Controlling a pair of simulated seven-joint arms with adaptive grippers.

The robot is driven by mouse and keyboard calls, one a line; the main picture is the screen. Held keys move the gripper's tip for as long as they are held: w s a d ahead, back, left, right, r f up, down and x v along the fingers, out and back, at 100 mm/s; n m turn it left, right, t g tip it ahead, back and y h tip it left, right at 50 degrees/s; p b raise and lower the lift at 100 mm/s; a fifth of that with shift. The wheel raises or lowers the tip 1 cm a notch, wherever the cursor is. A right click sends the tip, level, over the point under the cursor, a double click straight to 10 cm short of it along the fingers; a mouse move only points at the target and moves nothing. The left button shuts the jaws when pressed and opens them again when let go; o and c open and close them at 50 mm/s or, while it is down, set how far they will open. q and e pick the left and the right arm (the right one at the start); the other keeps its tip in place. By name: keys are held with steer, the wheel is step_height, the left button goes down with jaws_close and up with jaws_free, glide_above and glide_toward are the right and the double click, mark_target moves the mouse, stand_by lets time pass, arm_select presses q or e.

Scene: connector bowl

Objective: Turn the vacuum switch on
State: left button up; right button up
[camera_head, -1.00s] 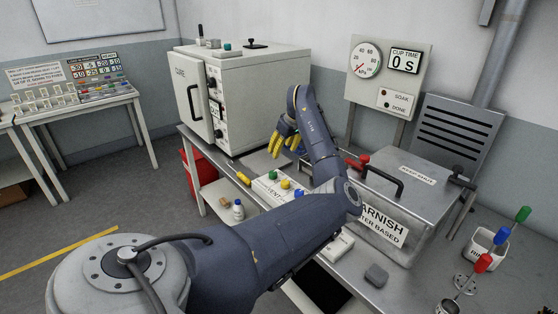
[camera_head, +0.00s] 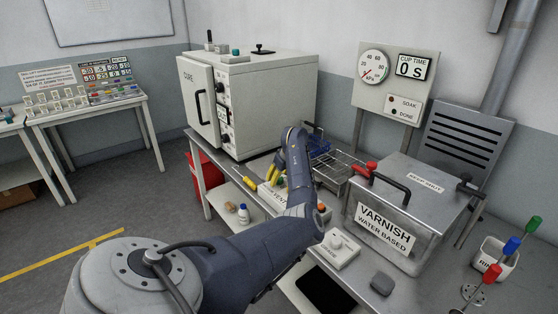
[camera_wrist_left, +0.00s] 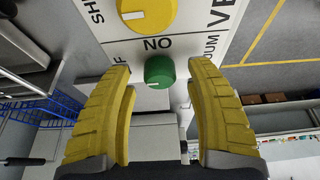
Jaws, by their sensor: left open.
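The pale control panel (camera_head: 270,199) stands on the bench in front of the cure oven, mostly hidden by my left arm in the head view. In the left wrist view, a green knob (camera_wrist_left: 159,71) and a larger yellow knob (camera_wrist_left: 147,14) show on it. Lettering near the green knob includes "NO" and part of "UUM"; the full labels are cut off. My left gripper (camera_head: 273,176) points down at the panel. Its yellow fingers are open, one on each side of the green knob in the left wrist view; I see no contact. My right gripper is out of view.
The cure oven (camera_head: 268,100) stands behind the panel. The varnish tank (camera_head: 384,228) stands further right. A white box with a knob (camera_head: 336,249) sits at the bench front.

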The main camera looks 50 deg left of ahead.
arm_select(q)
steer(key=shift+a+f, duration=0.1)
steer(key=shift+f, duration=0.25)
jaws_close()
stand_by(0.4)
